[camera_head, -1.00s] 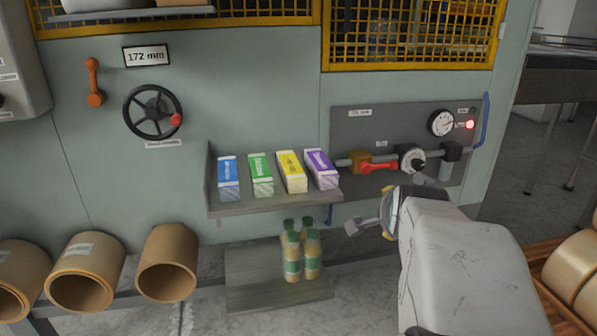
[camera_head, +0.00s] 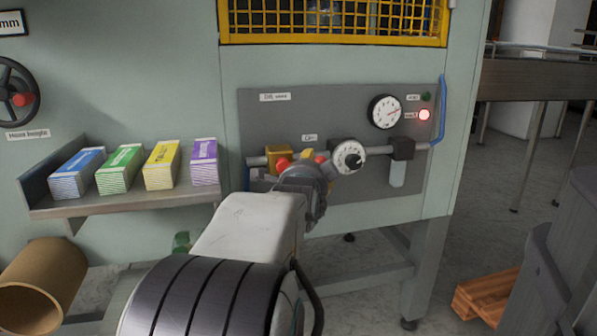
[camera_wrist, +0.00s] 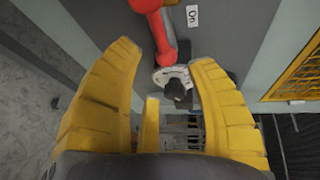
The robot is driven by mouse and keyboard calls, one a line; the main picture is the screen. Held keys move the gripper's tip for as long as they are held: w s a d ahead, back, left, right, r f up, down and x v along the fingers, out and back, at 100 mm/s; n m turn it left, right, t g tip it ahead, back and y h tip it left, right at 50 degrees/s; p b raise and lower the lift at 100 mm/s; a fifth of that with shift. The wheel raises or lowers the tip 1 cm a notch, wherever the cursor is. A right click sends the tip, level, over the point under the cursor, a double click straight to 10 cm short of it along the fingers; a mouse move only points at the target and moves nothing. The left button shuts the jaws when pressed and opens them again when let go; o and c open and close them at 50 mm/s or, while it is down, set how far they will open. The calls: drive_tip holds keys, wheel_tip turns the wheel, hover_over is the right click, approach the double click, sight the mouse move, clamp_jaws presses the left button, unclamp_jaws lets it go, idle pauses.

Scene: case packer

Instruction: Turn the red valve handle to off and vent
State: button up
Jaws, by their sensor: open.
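The red valve handle (camera_head: 283,164) sits on the pipe of the grey panel, mostly hidden behind my gripper (camera_head: 304,170) in the head view. In the wrist view the red handle (camera_wrist: 158,28) runs from the top edge down to between the fingertips. My gripper (camera_wrist: 165,60) is open, its yellow fingers on either side of the handle's lower end. I cannot tell whether they touch it. An "On" label (camera_wrist: 193,15) is beside the handle. The pressure gauge (camera_head: 384,112) and a lit red lamp (camera_head: 424,115) are at the panel's upper right.
A white-rimmed regulator knob (camera_head: 348,157) is close to the right of my gripper; it also shows beyond the fingers in the wrist view (camera_wrist: 173,76). A blue rail (camera_head: 440,112) edges the panel. A shelf (camera_head: 120,204) with several cartons is at the left.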

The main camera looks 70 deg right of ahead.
drive_tip(key=b+x, duration=0.2)
drive_tip(key=x, duration=0.5)
drive_tip(key=shift+b, duration=0.35)
clamp_jaws()
idle(0.5)
